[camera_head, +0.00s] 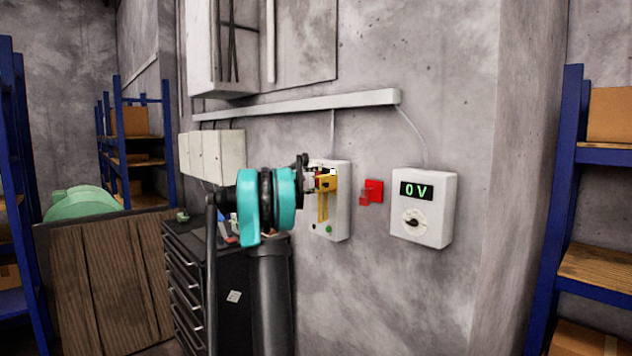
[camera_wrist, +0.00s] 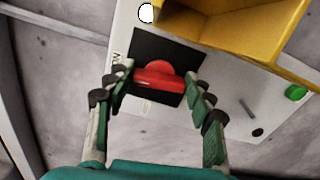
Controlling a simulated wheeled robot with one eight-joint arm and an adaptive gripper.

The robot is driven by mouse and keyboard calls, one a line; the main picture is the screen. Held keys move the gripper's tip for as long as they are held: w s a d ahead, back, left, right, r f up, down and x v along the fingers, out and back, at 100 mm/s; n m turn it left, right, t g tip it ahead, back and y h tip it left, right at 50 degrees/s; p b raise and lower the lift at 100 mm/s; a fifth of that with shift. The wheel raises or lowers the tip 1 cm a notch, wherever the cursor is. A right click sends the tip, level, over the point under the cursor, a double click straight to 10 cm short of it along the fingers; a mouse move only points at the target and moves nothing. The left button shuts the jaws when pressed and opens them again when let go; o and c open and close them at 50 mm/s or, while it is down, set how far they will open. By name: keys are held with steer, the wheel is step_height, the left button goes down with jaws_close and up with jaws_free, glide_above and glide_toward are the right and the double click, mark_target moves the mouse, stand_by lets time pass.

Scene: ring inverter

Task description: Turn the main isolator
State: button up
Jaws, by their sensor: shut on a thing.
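The main isolator is a red rotary handle (camera_wrist: 158,77) on a black square plate (camera_wrist: 150,47), set in a light grey wall box (camera_head: 340,218). In the wrist view my gripper (camera_wrist: 159,82) has its two fingers on either side of the red handle, shut on it. The handle lies nearly level in that view, tilted slightly. In the head view my gripper (camera_head: 314,181) reaches the upper part of the box, and the fingers and wrist largely hide the handle.
A yellow bracket (camera_wrist: 235,30) stands out from the box close beside the handle. A green button (camera_wrist: 296,92) sits lower on the box. To the right are a red wall fitting (camera_head: 374,188) and a meter box (camera_head: 424,222) reading 0 V. A black drawer cabinet (camera_head: 190,275) stands left.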

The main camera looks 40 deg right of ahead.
steer(key=shift+f+m, duration=0.1)
steer(key=shift+m, duration=0.6)
steer(key=o, duration=1.2)
steer(key=shift+c, duration=0.2)
steer(key=s+a, duration=0.1)
steer(key=a, duration=1.1)
